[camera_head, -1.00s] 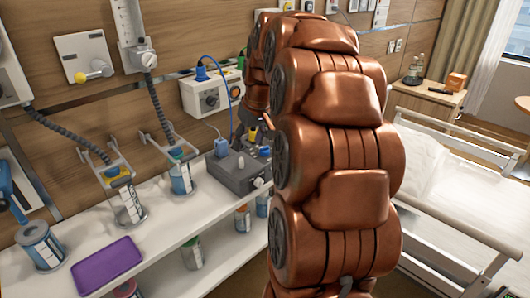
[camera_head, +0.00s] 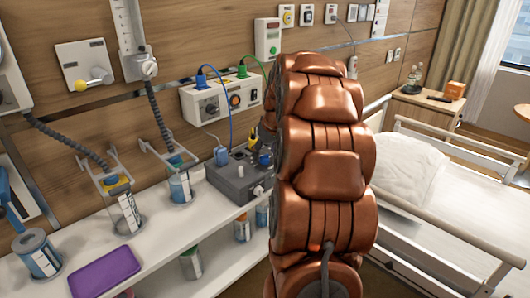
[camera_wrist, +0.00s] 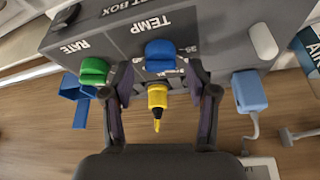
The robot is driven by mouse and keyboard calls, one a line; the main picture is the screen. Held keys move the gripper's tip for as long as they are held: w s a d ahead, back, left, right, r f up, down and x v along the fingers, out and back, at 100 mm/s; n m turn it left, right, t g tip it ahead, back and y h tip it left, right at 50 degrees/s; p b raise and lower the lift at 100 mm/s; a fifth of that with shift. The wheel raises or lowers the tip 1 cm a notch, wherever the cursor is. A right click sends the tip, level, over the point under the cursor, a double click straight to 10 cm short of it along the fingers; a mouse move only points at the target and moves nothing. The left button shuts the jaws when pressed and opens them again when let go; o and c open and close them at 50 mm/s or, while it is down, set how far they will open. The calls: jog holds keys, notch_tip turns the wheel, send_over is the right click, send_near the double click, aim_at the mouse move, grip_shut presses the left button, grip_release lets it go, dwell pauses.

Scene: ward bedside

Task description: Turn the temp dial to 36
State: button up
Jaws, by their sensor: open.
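The grey box (camera_wrist: 110,25) carries the label TEMP above a blue dial (camera_wrist: 160,55) in the wrist view, with the text upside down. Small scale marks show beside the dial, but its setting is too small to read surely. My gripper (camera_wrist: 160,71) is open, with one finger on each side of the blue dial and the yellow plug (camera_wrist: 157,98). I cannot tell whether the fingers touch the dial.
A green dial (camera_wrist: 93,70) marked RATE is close beside one finger. A light blue plug (camera_wrist: 249,92) with a cable is beyond the other. Canisters (camera_head: 125,212), a purple tray (camera_head: 104,271) and a wall panel (camera_head: 208,101) with cables stand nearby. The bed (camera_head: 440,215) is at right.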

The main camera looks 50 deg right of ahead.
jog(key=shift+w+f, duration=0.15)
jog(key=shift+f, duration=0.2)
grip_shut()
dwell(0.3)
jog(key=shift+m+g+h, duration=0.3)
jog(key=shift+m+h, duration=0.2)
jog(key=shift+m, duration=0.95)
jog(key=shift+m+g+h, duration=0.3)
jog(key=shift+m+h, duration=0.2)
jog(key=shift+m, duration=0.95)
